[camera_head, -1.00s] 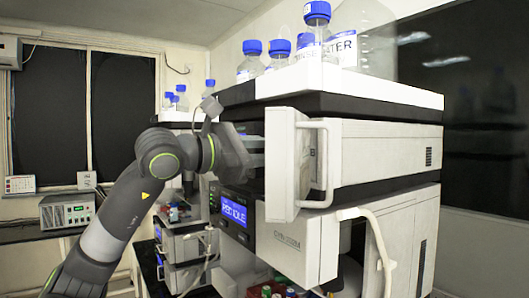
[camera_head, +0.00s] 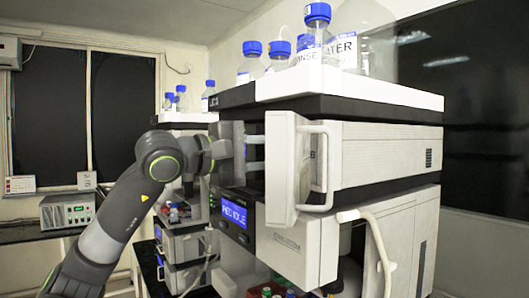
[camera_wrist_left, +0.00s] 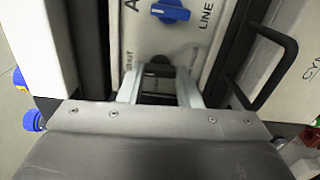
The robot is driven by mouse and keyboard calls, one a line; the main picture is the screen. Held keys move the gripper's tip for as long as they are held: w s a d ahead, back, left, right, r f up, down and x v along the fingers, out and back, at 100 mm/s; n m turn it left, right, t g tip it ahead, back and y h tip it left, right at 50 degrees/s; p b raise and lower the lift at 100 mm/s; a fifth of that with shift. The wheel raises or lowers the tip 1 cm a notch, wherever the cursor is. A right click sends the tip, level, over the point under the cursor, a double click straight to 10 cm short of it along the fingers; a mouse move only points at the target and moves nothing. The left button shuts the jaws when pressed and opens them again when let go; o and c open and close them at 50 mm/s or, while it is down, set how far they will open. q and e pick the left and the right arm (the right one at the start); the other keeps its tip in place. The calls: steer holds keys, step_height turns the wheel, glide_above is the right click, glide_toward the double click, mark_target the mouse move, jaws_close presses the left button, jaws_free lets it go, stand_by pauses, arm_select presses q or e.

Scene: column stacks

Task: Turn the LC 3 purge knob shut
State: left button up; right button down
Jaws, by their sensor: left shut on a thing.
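My left gripper (camera_head: 240,147) reaches into the front of the white instrument stack (camera_head: 385,155), beside its open door panel. In the left wrist view its two pale fingers (camera_wrist_left: 160,76) are shut on a dark knob (camera_wrist_left: 158,68), one finger on each side. The knob sits on a white panel, and its lower part is hidden between the fingers. A partly hidden label, apparently ending in "UT", is left of it. A blue knob (camera_wrist_left: 171,12) with "LINE" beside it sits higher on the same panel. I cannot read an LC number. My right gripper is not in view.
The open door (camera_head: 281,165) with its handle (camera_head: 328,165) stands close to the right of my gripper. Blue-capped bottles (camera_head: 316,35) stand on top of the stack. A lit display (camera_head: 234,213) is below. A black handle (camera_wrist_left: 265,75) is at right in the wrist view.

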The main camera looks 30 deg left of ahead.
arm_select(q)
steer(key=shift+m, duration=0.5)
steer(key=o, duration=1)
steer(key=shift+s+a+f+b, duration=0.2)
steer(key=shift+s+a+b, duration=0.15)
steer(key=shift+s+b, duration=0.3)
steer(key=b+v, duration=0.5)
steer(key=v, duration=0.3)
steer(key=b+v, duration=0.6)
steer(key=v, duration=0.2)
steer(key=shift+d+r, duration=0.1)
steer(key=shift+r, duration=0.1)
